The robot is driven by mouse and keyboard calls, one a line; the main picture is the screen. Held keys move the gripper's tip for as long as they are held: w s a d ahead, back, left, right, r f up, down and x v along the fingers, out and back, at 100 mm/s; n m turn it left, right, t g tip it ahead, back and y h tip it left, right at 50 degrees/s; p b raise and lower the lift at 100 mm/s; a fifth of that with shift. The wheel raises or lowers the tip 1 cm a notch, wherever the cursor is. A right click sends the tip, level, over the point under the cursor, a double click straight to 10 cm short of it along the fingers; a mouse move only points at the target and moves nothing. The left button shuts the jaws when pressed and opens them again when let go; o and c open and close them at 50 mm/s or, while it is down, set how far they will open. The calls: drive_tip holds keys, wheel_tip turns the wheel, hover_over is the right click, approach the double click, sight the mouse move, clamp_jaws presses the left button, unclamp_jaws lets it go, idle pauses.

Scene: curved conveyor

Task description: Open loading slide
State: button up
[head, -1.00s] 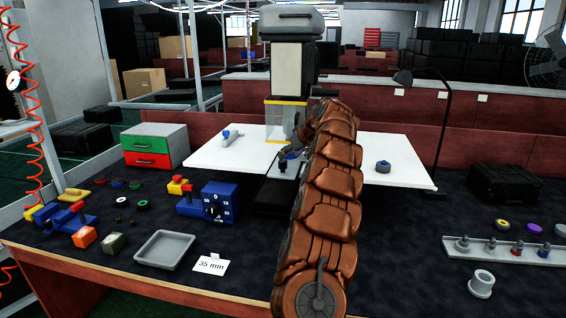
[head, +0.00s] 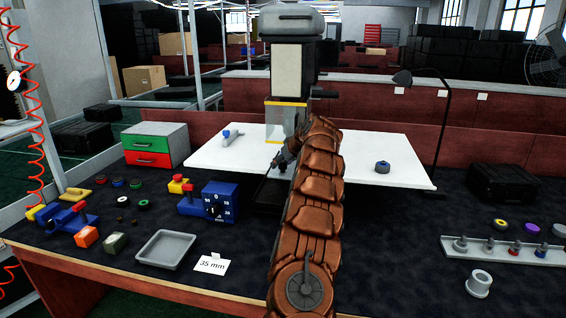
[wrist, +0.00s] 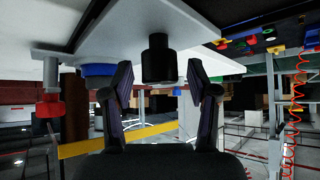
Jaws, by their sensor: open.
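The press-like machine (head: 292,68) stands mid-bench with a yellow-edged clear guard (head: 285,118). Below it is a white table (head: 220,157). In the wrist view, which is upside down, a black cylindrical knob (wrist: 158,62) is fixed to a pale grey plate (wrist: 185,25) that looks like the loading slide. My gripper (wrist: 160,80) is open, with one finger on each side of the knob and visible gaps. In the head view my gripper (head: 277,162) is at the table's front, below the guard; my arm hides much of the slide area.
A blue ring-like part (head: 383,167) lies on the table's right, a blue-tipped part (head: 230,137) on its left. A blue gauge box (head: 219,201), grey tray (head: 165,250) and "35 mm" card (head: 211,263) are left of my arm. A peg rack (head: 505,250) is at right.

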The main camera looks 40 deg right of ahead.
drive_tip(key=shift+c, duration=0.3)
clamp_jaws()
idle(0.3)
